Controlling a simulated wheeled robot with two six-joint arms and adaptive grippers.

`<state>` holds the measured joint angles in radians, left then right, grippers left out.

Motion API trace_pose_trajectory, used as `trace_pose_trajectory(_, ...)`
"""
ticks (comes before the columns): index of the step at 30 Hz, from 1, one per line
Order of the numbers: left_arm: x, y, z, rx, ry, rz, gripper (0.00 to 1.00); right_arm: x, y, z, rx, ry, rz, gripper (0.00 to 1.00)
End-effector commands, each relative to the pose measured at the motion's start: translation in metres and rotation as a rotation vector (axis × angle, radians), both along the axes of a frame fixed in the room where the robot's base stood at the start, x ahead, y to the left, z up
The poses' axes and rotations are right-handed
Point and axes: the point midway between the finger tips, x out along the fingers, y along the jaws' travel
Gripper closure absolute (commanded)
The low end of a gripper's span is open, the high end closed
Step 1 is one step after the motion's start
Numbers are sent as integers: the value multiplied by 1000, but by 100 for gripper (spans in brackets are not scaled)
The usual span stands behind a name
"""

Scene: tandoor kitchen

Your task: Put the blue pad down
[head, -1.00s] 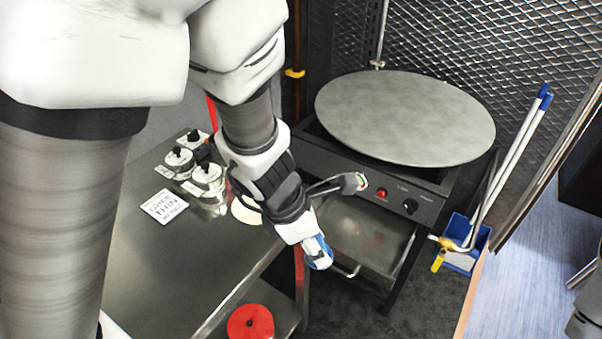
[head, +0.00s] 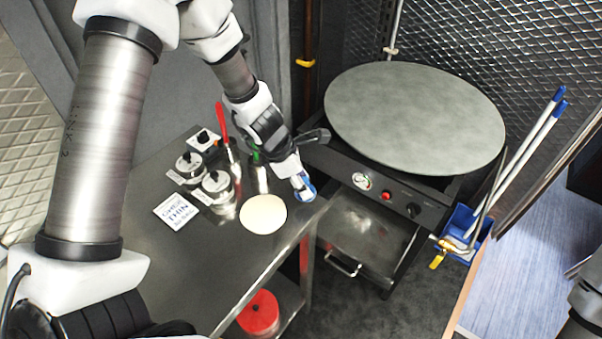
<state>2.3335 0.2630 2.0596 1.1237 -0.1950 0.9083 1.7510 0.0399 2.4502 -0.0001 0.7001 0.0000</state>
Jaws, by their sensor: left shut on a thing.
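The blue pad (head: 308,190), blue with some white, is at the tip of my left gripper (head: 300,184). My left gripper is shut on it and partly hides it. The pad appears over or near the right edge of the steel table (head: 235,270), close to the griddle's front panel. I cannot tell whether the pad touches the tabletop. My right gripper is not in view.
A pale dough round (head: 263,214) lies left of the pad. Several lidded tins (head: 217,187) and a white sign (head: 176,211) stand or lie further left. The round griddle (head: 415,115) is to the right. A red round thing (head: 258,313) sits on the lower shelf.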

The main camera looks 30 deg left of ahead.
Motion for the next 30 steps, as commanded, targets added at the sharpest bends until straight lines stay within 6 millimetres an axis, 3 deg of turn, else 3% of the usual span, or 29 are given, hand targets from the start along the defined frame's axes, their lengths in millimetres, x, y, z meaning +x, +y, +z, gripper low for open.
trace_pose_trajectory(4, 11, 12, 1, 0, 2, 3, 95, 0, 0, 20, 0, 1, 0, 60)
trace_pose_trajectory(6, 9, 10, -28, 0, 3, 1, 95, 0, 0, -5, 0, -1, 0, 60)
trace_pose_trajectory(9, 9, 10, -40, 1, 3, 1, 95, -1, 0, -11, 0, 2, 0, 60)
trace_pose_trajectory(21, 9, 10, -44, 1, 1, 0, 95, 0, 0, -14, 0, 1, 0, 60)
trace_pose_trajectory(22, 10, 10, -42, 1, 1, 0, 50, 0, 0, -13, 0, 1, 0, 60)
trace_pose_trajectory(24, 9, 10, -42, 1, 1, 0, 32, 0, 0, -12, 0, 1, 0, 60)
trace_pose_trajectory(30, 9, 10, -42, 1, 1, 0, 32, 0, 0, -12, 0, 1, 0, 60)
